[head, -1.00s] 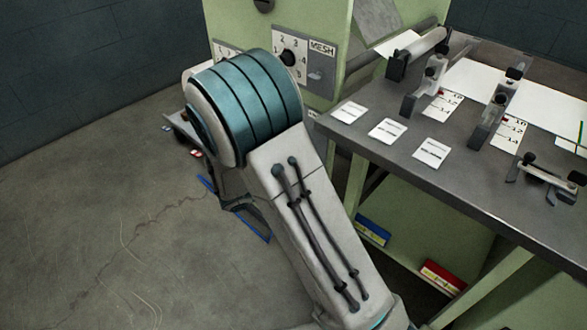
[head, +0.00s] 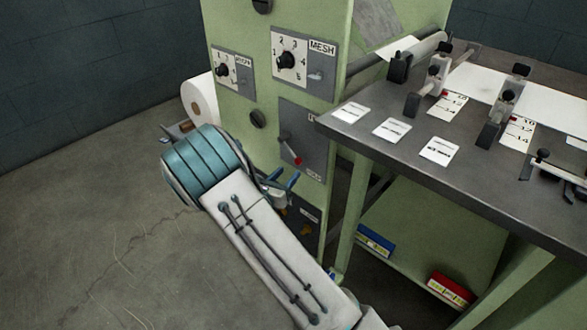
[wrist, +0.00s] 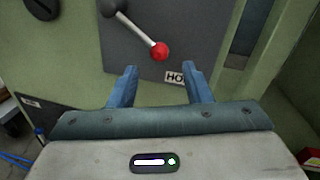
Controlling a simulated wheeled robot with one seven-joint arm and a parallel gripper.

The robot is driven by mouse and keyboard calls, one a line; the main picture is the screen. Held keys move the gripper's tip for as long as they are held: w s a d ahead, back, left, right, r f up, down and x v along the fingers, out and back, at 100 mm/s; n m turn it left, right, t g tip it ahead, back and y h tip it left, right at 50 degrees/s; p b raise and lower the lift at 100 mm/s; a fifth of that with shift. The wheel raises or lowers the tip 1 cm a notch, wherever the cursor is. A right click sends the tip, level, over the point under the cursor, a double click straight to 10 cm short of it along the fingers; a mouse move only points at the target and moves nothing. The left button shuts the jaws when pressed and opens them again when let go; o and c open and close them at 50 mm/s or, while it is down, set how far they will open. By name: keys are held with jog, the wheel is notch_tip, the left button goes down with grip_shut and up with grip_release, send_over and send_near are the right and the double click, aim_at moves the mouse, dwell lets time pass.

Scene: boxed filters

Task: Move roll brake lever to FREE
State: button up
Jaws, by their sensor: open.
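The lever is a metal arm with a red knob (head: 297,160) on a dark grey plate (head: 313,132) on the front of the green machine. In the wrist view the lever (wrist: 145,36) runs from a dark pivot at upper left down to the red knob at lower right. A label below the knob (wrist: 175,78) shows "HO", with its right part hidden by a finger. My gripper (head: 285,182) is open and empty, just below and in front of the lever plate. In the wrist view its blue fingers (wrist: 160,78) stand apart below the knob, not touching it.
Two dial panels sit above, one marked MESH (head: 304,62). A white roll (head: 200,101) is at the machine's left. The grey table (head: 400,165) with cards and clamps juts out at right. Blue and red boxes lie on the shelf below it.

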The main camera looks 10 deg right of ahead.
jog(key=x, duration=0.5)
grip_shut()
